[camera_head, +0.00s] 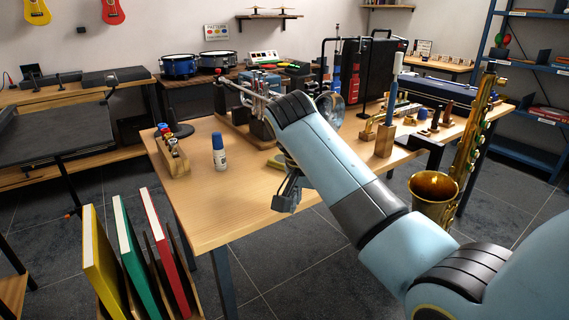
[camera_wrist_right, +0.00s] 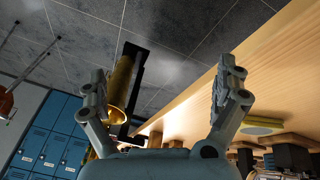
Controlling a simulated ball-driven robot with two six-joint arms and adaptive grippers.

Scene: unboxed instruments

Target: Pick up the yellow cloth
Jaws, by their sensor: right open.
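The yellow cloth (camera_wrist_right: 262,126) looks like a small flat pad on the wooden table at the right of the wrist view. In the head view a yellow edge (camera_head: 277,162) shows by my right gripper, mostly covered by the arm. My right gripper (camera_head: 288,191) hangs by the near edge of the table in the head view, pointing down. In the wrist view my right gripper (camera_wrist_right: 163,82) has its fingers wide apart with nothing between them. The cloth lies outside the fingers, beyond the right one. My left gripper is not in view.
On the wooden table (camera_head: 225,218) stand a small bottle (camera_head: 219,152), a wooden rack (camera_head: 172,155) and a trumpet on a stand (camera_head: 245,103). A saxophone (camera_head: 434,192) stands at the right. Upright books (camera_head: 130,250) are at the lower left. The table's front left is clear.

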